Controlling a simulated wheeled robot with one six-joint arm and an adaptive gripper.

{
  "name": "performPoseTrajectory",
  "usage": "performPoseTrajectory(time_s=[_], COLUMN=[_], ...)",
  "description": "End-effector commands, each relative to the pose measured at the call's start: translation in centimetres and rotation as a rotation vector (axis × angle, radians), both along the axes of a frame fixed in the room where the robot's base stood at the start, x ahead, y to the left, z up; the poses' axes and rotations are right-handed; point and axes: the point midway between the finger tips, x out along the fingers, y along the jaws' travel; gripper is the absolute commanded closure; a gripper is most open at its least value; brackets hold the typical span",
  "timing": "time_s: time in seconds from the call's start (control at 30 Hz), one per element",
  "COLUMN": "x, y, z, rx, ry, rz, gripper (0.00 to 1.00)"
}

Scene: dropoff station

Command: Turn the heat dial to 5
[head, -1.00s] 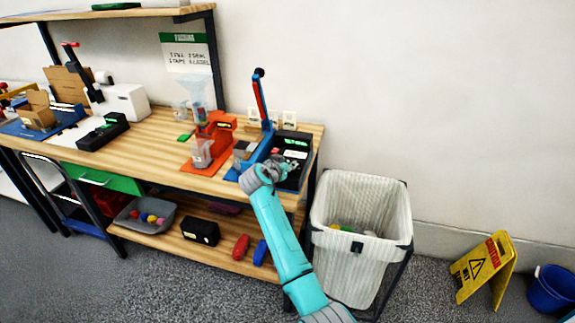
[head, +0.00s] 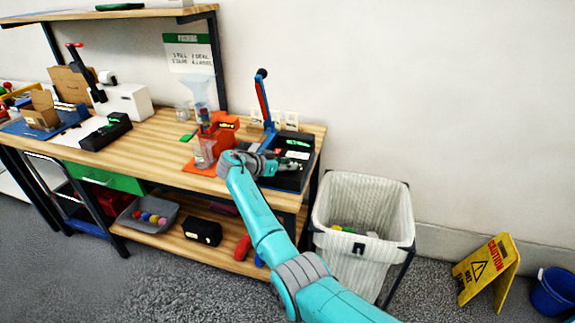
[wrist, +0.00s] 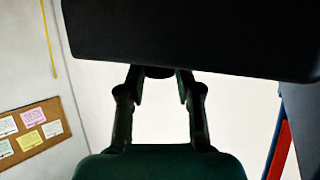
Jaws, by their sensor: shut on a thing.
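The black control box (head: 296,143) with a green lit display stands at the right end of the wooden bench, beside the blue lever machine (head: 268,133). My gripper (head: 290,166) is at the front of this box in the head view. In the wrist view the box (wrist: 190,38) is a dark block across the top. A short dark round knob (wrist: 159,72), which looks like the heat dial, sticks out under its edge. My gripper (wrist: 160,88) is shut on the dial, one finger on each side. The dial's marks and pointer are hidden, so its setting cannot be read.
An orange stand (head: 216,142) with a clear funnel is left of the blue machine. A white-lined bin (head: 360,215) stands right of the bench. A yellow caution sign (head: 486,268) and a blue bucket (head: 553,290) are at the far right.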

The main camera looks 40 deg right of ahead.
Motion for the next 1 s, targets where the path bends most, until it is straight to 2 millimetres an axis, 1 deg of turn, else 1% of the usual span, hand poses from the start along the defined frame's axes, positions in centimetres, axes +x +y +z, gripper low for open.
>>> performPoseTrajectory(time_s=[0.03, 0.37, 0.4, 0.47, 0.5, 0.83, 0.93, 1.0], x=[-0.1, -0.1, -0.1, -0.1, -0.1, 0.0, 0.0, 0.0], y=[0.1, 0.1, 0.1, 0.1, 0.1, 0.2, 0.9, 1.8], z=[-0.4, -0.5, -0.6, -0.5, -0.5, -0.1, 0.1, 0.5], rx=[0.005, 0.006, 0.007, 0.006, 0.006, 0.003, 0.002, 0.002], ry=[0.006, 0.007, 0.007, 0.006, 0.006, 0.003, 0.002, 0.002], rz=[-0.002, -0.001, -0.001, -0.002, -0.002, -0.001, 0.000, 0.001], gripper=[1.00, 1.00, 0.58, 0.43, 0.41, 0.41, 0.41, 0.41])
